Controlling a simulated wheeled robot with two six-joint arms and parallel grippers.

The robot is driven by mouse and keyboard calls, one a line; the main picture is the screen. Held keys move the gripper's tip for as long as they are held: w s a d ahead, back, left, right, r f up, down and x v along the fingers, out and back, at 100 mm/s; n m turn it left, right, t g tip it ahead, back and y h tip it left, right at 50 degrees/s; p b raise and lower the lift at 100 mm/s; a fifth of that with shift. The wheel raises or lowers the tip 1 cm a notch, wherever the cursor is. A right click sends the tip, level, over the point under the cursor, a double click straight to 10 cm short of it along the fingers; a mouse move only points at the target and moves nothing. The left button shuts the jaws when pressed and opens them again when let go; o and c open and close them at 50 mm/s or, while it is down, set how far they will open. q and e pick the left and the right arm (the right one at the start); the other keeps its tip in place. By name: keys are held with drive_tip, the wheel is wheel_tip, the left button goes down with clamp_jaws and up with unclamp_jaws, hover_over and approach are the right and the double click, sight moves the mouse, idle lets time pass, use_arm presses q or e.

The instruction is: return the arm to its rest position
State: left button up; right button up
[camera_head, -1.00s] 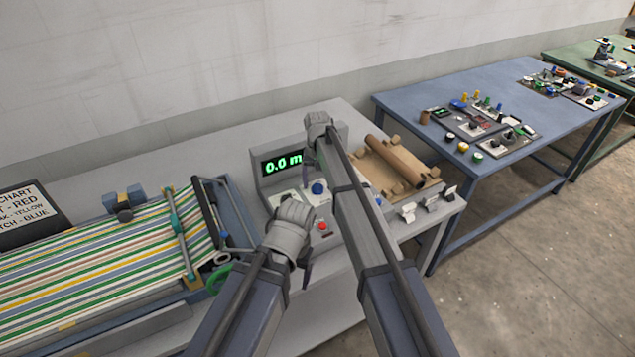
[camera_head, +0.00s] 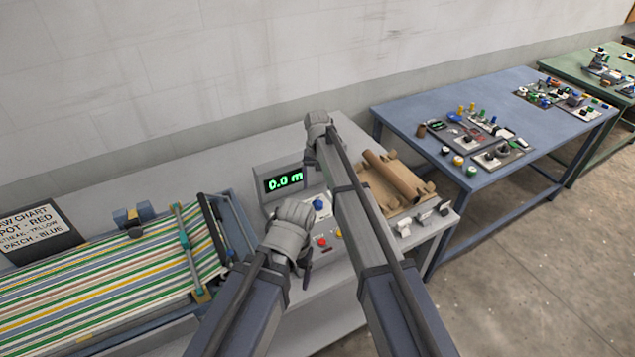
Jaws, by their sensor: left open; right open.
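My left gripper (camera_head: 305,265) is the lower one, its arm rising from the bottom. It hangs in front of the control box (camera_head: 268,180) with the green "0.0 m" display. My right gripper (camera_head: 312,155) is farther up, by the right side of that display, its arm crossing in front of the box. Both grippers are open, and I see nothing held in either. Their fingers are partly hidden behind the grey wrists. A blue knob (camera_head: 319,204) and a red button (camera_head: 322,242) show on the box between the arms.
Striped cloth (camera_head: 100,295) lies on the machine at left, beside a chart sign (camera_head: 35,230). A wooden tray (camera_head: 385,200) with a brown roll (camera_head: 393,176) sits right of my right arm. A blue table (camera_head: 450,85) with several panels stands at right; floor is clear at lower right.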

drive_tip(key=shift+s, duration=0.2)
drive_tip(key=s+d+f+n+b, duration=0.1)
drive_tip(key=s+f+b, duration=0.1)
drive_tip(key=s, duration=0.9)
drive_tip(key=s+d+f+n+b, duration=0.2)
drive_tip(key=s+f+b, duration=0.1)
drive_tip(key=s, duration=0.8)
drive_tip(key=s+d+f+n+h+b, duration=0.1)
drive_tip(key=s+d+f+b, duration=0.1)
drive_tip(key=s, duration=0.9)
drive_tip(key=shift+f+b, duration=0.35)
drive_tip(key=shift+b, duration=0.15)
